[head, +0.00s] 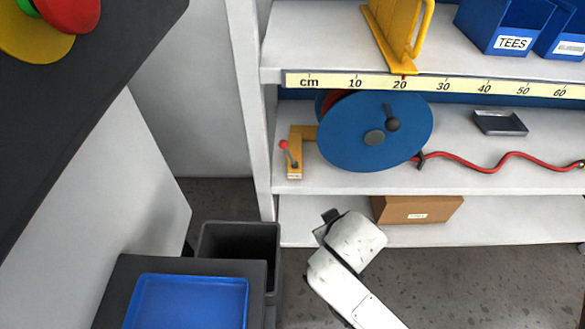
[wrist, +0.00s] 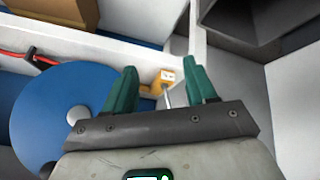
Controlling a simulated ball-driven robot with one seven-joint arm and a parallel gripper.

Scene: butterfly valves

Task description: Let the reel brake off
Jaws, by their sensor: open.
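The blue reel (head: 362,140) stands on the middle shelf, with a dark crank knob on its face. It also shows at the left of the wrist view (wrist: 40,118). A yellow brake bracket (head: 295,134) stands at the reel's left. Its brake lever (head: 290,154) has a red knob and leans up to the left. My gripper (wrist: 159,68) is open. In the wrist view the bracket (wrist: 164,76) and a grey lever rod (wrist: 167,98) appear between its green fingers; the red knob is not visible there. In the head view my wrist (head: 352,240) is below and right of the bracket, and the fingers are mostly hidden.
A red hose (head: 490,164) runs right from the reel, near a dark tray (head: 500,122). A cardboard box (head: 415,208) lies on the bottom shelf. A scale strip (head: 440,87) edges the upper shelf. A dark bin (head: 240,242) and blue tray (head: 190,300) stand at lower left.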

